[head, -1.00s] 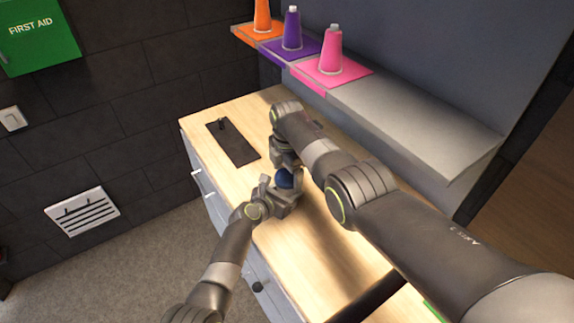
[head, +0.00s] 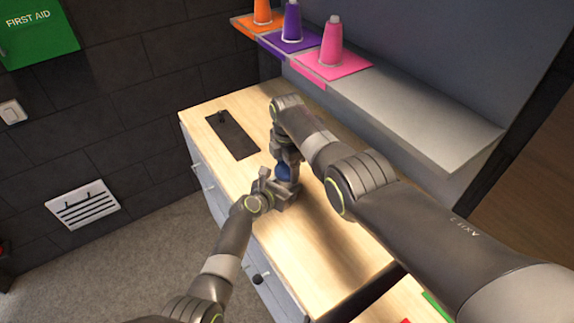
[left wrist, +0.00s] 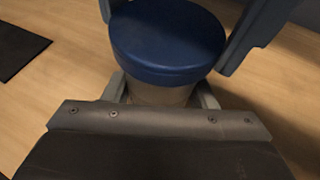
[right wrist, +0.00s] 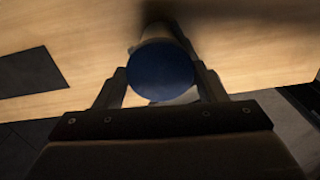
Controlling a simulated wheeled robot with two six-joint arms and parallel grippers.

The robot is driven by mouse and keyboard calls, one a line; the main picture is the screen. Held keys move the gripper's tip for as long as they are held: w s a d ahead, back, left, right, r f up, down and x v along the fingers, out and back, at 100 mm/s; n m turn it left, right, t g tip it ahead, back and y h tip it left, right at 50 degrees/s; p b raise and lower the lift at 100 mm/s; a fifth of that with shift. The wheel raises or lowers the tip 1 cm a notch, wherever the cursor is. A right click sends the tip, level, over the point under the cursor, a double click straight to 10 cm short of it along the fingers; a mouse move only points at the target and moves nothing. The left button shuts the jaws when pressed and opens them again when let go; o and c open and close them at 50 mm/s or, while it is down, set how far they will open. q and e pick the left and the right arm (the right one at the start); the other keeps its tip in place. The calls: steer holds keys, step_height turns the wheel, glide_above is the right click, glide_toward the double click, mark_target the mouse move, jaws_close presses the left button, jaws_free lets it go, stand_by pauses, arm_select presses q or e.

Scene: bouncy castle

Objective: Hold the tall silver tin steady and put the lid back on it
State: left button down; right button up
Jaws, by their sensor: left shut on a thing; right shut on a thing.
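The blue lid (head: 283,171) is at the top of the tin, between the fingers of my right gripper (head: 287,160), which comes from above. In the left wrist view the round lid (left wrist: 167,40) covers the tin's mouth, with the tin's grey body (left wrist: 160,93) just below it. I cannot tell whether the lid is fully seated. My left gripper (head: 281,188) is shut around the tin's body from the side. In the right wrist view the lid (right wrist: 161,70) hides most of the tin, and pale bits show at its edge.
The tin stands on a wooden counter (head: 330,235) with a dark flat plate (head: 233,135) to the left. A grey shelf (head: 410,115) behind carries orange, purple and pink cones (head: 332,45). Red and green items lie at the lower right. The counter's front edge is close to my left arm.

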steer(key=m, duration=0.4)
steer(key=shift+m, duration=0.4)
steer(key=m, duration=0.7)
steer(key=shift+m, duration=0.3)
steer(key=m, duration=1.5)
steer(key=shift+m, duration=0.3)
steer(key=o, duration=1.2)
steer(key=shift+f, duration=0.1)
steer(key=shift+c, duration=0.2)
